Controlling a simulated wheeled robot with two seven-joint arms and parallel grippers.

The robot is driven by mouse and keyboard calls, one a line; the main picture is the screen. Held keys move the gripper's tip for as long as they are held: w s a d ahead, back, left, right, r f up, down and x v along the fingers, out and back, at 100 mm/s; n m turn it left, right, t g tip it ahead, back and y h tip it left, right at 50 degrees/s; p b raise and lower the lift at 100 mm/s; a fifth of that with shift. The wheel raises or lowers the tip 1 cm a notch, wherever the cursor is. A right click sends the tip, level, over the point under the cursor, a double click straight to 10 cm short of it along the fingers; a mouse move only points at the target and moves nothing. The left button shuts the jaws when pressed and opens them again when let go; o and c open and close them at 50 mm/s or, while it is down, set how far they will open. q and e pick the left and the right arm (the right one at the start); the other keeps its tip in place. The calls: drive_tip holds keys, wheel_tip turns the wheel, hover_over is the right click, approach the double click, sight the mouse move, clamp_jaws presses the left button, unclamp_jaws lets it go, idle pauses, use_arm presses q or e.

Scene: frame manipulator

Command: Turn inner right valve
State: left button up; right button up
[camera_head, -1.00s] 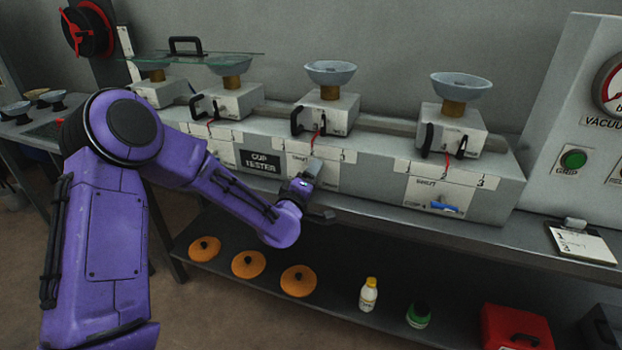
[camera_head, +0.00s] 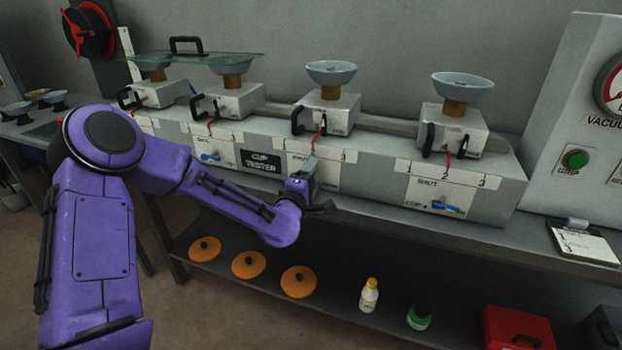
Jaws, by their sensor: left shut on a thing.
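The inner right valve is on the front panel (camera_head: 327,176) below the third bowl station from the left. Its handle is hidden behind my left gripper (camera_head: 312,173). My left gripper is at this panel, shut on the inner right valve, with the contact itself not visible. Blue valve handles show on the neighbouring panels: the inner left valve (camera_head: 210,157) and the outer right valve (camera_head: 443,206). My right gripper is out of view.
The grey cup tester bench (camera_head: 380,181) carries several bowls on blocks with black clamp handles. A lower shelf holds orange discs (camera_head: 298,281), a white bottle (camera_head: 369,295), a green jar (camera_head: 419,316) and a red box (camera_head: 515,327). A clipboard (camera_head: 585,246) lies at right.

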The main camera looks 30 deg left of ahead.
use_arm(q)
drive_tip(key=o, duration=1)
drive_tip(key=shift+s, duration=0.1)
drive_tip(key=b+v, duration=0.1)
drive_tip(key=v, duration=0.9)
drive_tip(key=shift+s+d, duration=0.15)
